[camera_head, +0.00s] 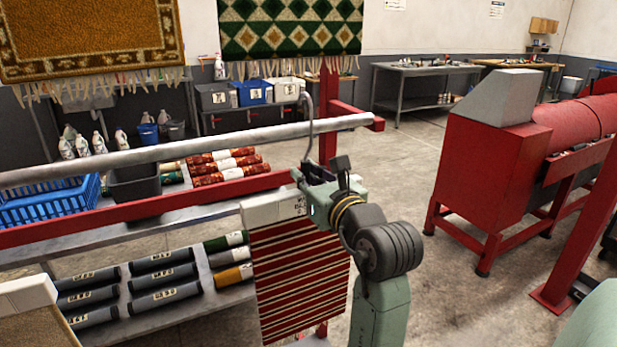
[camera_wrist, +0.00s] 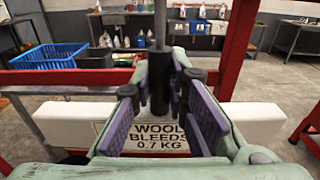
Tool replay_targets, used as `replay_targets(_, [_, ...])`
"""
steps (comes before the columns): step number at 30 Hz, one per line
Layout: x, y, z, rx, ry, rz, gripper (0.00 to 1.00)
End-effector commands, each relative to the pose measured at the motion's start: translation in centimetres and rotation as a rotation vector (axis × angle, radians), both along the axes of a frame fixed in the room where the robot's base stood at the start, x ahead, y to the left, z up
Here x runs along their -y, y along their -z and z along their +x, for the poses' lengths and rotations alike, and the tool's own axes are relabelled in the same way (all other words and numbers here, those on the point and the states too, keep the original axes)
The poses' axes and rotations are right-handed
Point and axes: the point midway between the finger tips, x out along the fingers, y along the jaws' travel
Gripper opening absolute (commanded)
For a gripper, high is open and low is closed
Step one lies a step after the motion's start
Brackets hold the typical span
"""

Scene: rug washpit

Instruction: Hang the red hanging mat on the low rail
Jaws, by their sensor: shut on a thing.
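The red hanging mat (camera_head: 300,275), with red, dark and cream stripes, hangs down from a white header bar (camera_head: 273,208). In the wrist view the bar (camera_wrist: 60,122) carries a label reading "WOOL BLEEDS 0.7 KG". My gripper (camera_head: 312,186) is shut on the mat's dark upright stem above the bar; the stem stands between the purple pads in the wrist view (camera_wrist: 161,88). A grey hook (camera_head: 308,108) rises from it, its curved top above the low rail (camera_head: 190,150), a pale metal pipe, near its right end. I cannot tell whether the hook rests on the rail.
A red beam (camera_head: 150,205) runs below the rail, with a red post (camera_head: 328,115) behind. A table with a blue basket (camera_head: 50,202) and rolled rugs (camera_head: 225,168) stands behind. Another white-topped mat (camera_head: 28,293) is at lower left. A red machine (camera_head: 490,160) stands right, past open floor.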

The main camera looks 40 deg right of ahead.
Motion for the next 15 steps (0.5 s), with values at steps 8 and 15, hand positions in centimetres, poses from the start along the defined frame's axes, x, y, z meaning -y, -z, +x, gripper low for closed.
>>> replay_targets(8, [-0.01, -0.09, 0.0, 0.002, 0.0, -0.001, 0.0])
replay_targets(15, [0.0, 0.54, -0.01, 0.002, 0.0, -0.001, 0.0])
